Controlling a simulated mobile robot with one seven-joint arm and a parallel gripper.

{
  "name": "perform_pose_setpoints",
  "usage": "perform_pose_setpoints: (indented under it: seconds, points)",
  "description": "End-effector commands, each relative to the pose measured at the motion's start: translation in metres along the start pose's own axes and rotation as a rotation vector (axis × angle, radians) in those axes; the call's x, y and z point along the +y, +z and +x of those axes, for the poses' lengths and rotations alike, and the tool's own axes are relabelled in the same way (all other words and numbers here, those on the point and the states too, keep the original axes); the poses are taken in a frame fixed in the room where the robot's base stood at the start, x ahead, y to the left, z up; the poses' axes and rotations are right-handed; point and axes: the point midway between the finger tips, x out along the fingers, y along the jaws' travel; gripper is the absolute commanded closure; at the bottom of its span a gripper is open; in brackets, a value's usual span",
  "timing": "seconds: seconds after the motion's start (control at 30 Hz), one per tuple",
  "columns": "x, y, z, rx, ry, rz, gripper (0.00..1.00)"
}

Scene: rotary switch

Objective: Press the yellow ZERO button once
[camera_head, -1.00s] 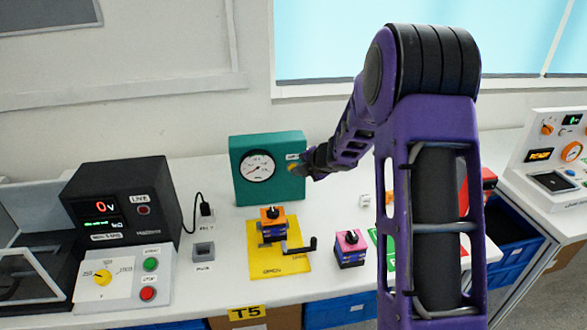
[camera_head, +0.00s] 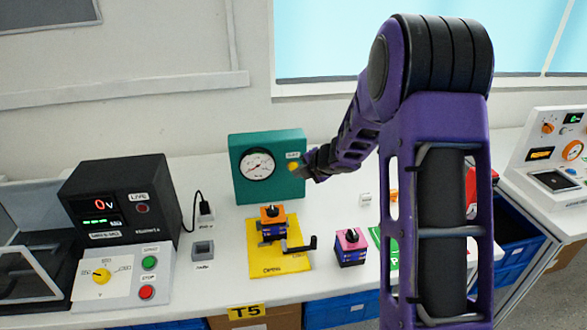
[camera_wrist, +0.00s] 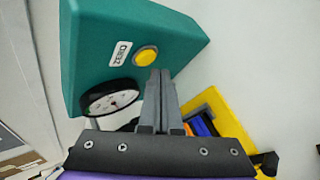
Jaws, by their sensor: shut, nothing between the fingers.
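The yellow ZERO button (camera_wrist: 145,55) is a round dome in a dark ring on the face of a teal gauge box (camera_wrist: 100,30). A white ZERO label (camera_wrist: 120,53) sits beside it. In the head view the button (camera_head: 293,167) shows at the right of the box (camera_head: 285,142), just left of my gripper (camera_head: 303,173). In the wrist view my gripper's closed, empty fingertips (camera_wrist: 161,74) lie just below and right of the button, appearing apart from it. The depth gap is hard to judge.
A round dial (camera_head: 257,165) is on the box's left. A yellow plate (camera_head: 270,263) with an orange-topped switch block (camera_head: 272,222) stands in front. A pink-topped block (camera_head: 350,247) and a black meter (camera_head: 125,208) are nearby.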

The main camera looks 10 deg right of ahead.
Motion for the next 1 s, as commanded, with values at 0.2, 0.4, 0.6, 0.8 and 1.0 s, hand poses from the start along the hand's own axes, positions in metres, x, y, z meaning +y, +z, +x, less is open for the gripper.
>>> perform_pose_setpoints:
  seconds: [0.2,0.4,0.6,0.8,1.0]
  points:
    - [-0.003,-0.002,-0.003,-0.001,0.001,-0.001,1.00]
    - [-0.014,-0.013,-0.016,-0.001,0.001,0.001,1.00]
    - [-0.022,-0.022,-0.030,-0.001,0.001,-0.001,1.00]
    - [-0.025,-0.025,-0.035,0.000,0.001,0.000,1.00]
    - [-0.025,-0.025,-0.035,0.000,0.000,0.000,1.00]
